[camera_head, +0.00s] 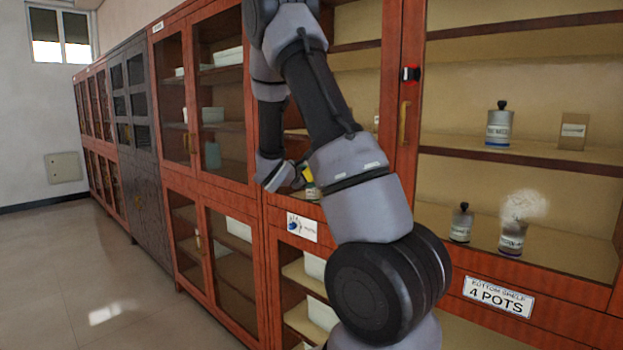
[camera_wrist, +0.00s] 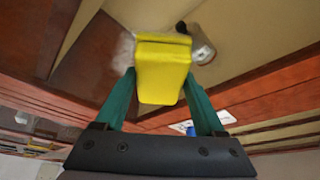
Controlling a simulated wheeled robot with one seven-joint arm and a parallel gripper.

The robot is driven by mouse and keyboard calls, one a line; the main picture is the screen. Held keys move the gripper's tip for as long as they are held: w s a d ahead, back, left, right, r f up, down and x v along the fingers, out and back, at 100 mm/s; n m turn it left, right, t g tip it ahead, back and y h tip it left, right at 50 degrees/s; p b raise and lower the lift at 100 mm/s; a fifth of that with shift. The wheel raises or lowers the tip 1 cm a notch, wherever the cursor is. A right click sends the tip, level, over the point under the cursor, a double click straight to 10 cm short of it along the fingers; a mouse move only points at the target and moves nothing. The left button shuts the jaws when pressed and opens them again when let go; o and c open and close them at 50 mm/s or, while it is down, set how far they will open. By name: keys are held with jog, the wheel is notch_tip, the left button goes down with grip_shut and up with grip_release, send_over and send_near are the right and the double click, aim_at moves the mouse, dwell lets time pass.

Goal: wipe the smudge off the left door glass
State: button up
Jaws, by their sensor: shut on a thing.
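My gripper (camera_wrist: 160,98) is shut on a yellow sponge (camera_wrist: 162,72), held between its two green fingers in the wrist view. In the head view the sponge (camera_head: 308,175) shows small beside my gripper (camera_head: 298,180), in front of the near cabinet's left door. My arm covers much of that door's glass (camera_head: 352,75), and I see no smudge on its uncovered part. A pale, cloudy smudge (camera_head: 525,205) shows on the right-hand pane, in front of a pot. I cannot tell whether the sponge touches the glass.
A "BOTTOM SHELF 4 POTS" sign (camera_head: 498,296) is below right. Labelled pots (camera_head: 498,127) stand inside. Clear floor (camera_head: 110,290) lies at left.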

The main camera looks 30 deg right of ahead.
jog(key=shift+w+a+r, duration=0.75)
jog(key=shift+w+a, duration=0.25)
jog(key=shift+w, duration=1.4)
jog(key=shift+s+d, duration=0.45)
jog(key=shift+s, duration=0.6)
jog(key=shift+s+d, duration=0.45)
jog(key=shift+s, duration=0.55)
jog(key=shift+s+d, duration=0.45)
jog(key=shift+s, duration=0.6)
jog(key=shift+s+d, duration=0.2)
jog(key=shift+s, duration=0.4)
jog(key=shift+s+d, duration=0.2)
jog(key=shift+s, duration=0.4)
jog(key=shift+w+a, duration=0.4)
jog(key=shift+w, duration=0.55)
jog(key=shift+w+a, duration=0.4)
jog(key=shift+w, duration=0.6)
jog(key=shift+w+a, duration=0.4)
jog(key=shift+w, duration=0.55)
jog(key=w, duration=0.1)
jog(key=w+a, duration=0.1)
jog(key=w, duration=0.1)
